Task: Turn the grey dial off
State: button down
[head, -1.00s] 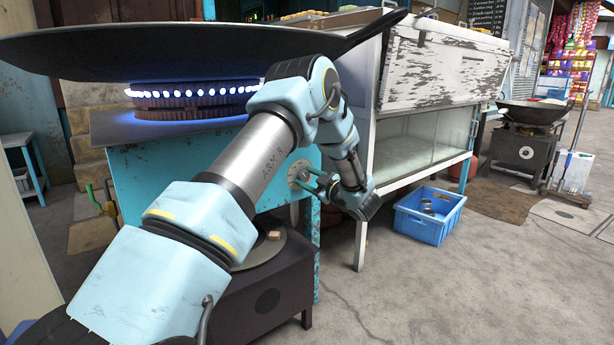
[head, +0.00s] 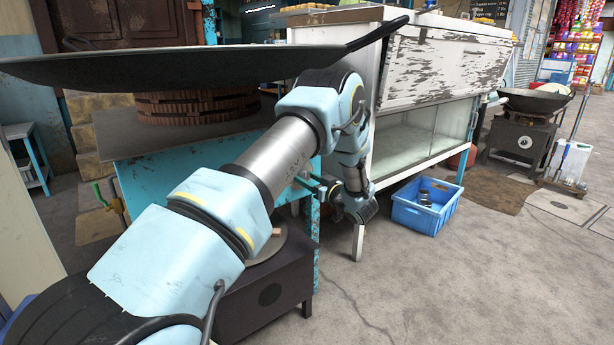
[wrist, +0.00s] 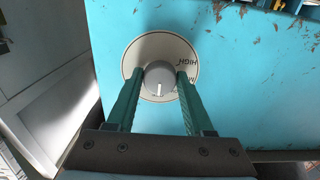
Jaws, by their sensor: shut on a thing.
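The grey dial (wrist: 159,79) sits on a round pale plate (wrist: 150,50) on the blue front of the stove. Its white mark points down in the wrist view, and "HIGH" is printed at the plate's right. My gripper (wrist: 161,75) has one green finger on each side of the dial and is shut on it. In the head view my gripper (head: 322,190) is at the stove's right front, and the dial is not clearly seen there. The burner (head: 195,104) under the large black wok (head: 190,66) shows no flame.
A white cabinet with glass panels (head: 425,130) stands right of the stove. A blue crate (head: 425,212) is on the floor before it. A dark low stand (head: 265,295) is below my arm.

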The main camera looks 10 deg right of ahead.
dwell(0.4)
jog(key=shift+c, duration=1.4)
grip_release()
jog(key=p+v, duration=0.1)
jog(key=v, duration=1)
